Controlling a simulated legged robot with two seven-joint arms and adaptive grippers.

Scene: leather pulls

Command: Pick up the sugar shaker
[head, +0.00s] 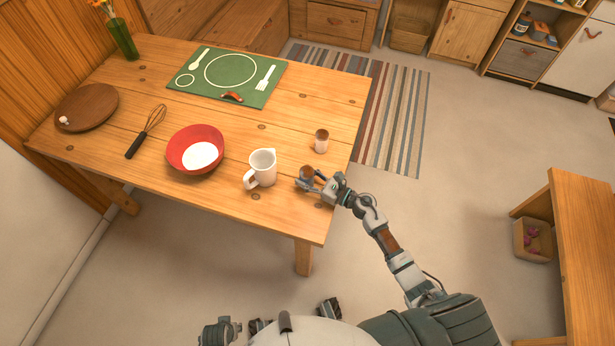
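A small shaker (321,141) with a brown top and pale body stands upright near the table's right edge. A second small brown-topped thing (307,172) is nearer me, at the fingers of my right gripper (311,181). Its lower part is largely hidden by the fingers, and I cannot tell which of the two is the sugar shaker. My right gripper is low over the table's right front corner, with fingers beside or around this thing. I cannot tell whether they touch it.
Further left are a red bowl (187,137) with white contents, a whisk (147,130) and a round wooden board (97,108). A green placemat (250,93) lies at the back of the table (240,210).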

